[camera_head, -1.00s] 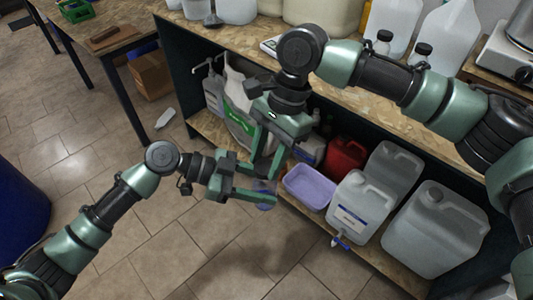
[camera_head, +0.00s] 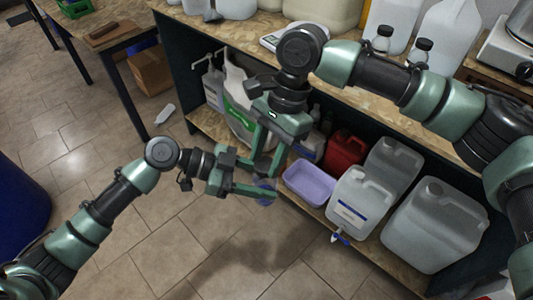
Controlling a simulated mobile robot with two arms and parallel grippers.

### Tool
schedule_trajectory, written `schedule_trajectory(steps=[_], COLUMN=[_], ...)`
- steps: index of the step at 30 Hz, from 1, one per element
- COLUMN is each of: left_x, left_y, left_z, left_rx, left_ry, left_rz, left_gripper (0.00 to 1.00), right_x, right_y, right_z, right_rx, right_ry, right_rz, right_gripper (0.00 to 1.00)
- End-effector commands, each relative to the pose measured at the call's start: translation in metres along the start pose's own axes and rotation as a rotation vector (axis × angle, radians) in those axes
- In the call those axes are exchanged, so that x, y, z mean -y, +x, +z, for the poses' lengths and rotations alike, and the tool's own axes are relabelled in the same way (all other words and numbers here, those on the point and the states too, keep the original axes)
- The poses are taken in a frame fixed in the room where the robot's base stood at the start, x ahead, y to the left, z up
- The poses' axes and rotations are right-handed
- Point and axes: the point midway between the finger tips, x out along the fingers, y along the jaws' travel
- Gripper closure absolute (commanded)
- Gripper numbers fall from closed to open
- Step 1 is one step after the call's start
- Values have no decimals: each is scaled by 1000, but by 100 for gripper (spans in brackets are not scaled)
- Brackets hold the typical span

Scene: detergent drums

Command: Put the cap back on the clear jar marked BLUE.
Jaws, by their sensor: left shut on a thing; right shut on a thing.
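My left gripper (camera_head: 266,182), the lower one, is shut on a small clear, bluish jar (camera_head: 264,197), held in the air over the floor in front of the shelf. Only part of the jar shows between and below the fingers; its BLUE marking cannot be read. My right gripper (camera_head: 259,171) points down from above, with its fingertips just over the jar and close to the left fingers. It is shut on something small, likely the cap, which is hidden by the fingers. Whether the cap touches the jar cannot be told.
A lilac tub (camera_head: 309,183), a red canister (camera_head: 345,151) and several pale canisters (camera_head: 434,224) stand on the low shelf behind the grippers. Large jugs and a scale (camera_head: 296,36) stand on the worktop (camera_head: 345,77) above. The tiled floor (camera_head: 190,240) below is clear.

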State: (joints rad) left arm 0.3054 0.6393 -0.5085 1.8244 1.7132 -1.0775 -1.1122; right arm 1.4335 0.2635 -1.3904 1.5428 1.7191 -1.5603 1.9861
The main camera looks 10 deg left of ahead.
Motion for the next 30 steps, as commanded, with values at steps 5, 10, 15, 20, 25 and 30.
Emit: schedule_trajectory(steps=[5, 10, 15, 20, 25, 30], left_x=[0, 0, 0, 0, 0, 0], left_y=[0, 0, 0, 0, 0, 0], left_z=[0, 0, 0, 0, 0, 0], left_rx=[0, 0, 0, 1, 1, 1], left_ry=[0, 0, 0, 0, 0, 0], left_rz=[0, 0, 0, 0, 0, 0], left_gripper=[100, 100, 100, 100, 100, 100], right_x=[0, -2, -4, -4, -3, -3], right_y=[2, 2, 2, 2, 2, 2], right_z=[0, 0, 1, 1, 1, 1], right_rx=[0, -7, -14, -19, -18, -18], right_ry=[11, 211, 528, 737, 809, 809], right_rz=[-4, -70, -175, -243, -268, -268], right_gripper=[96, 96, 96, 96, 96, 96])
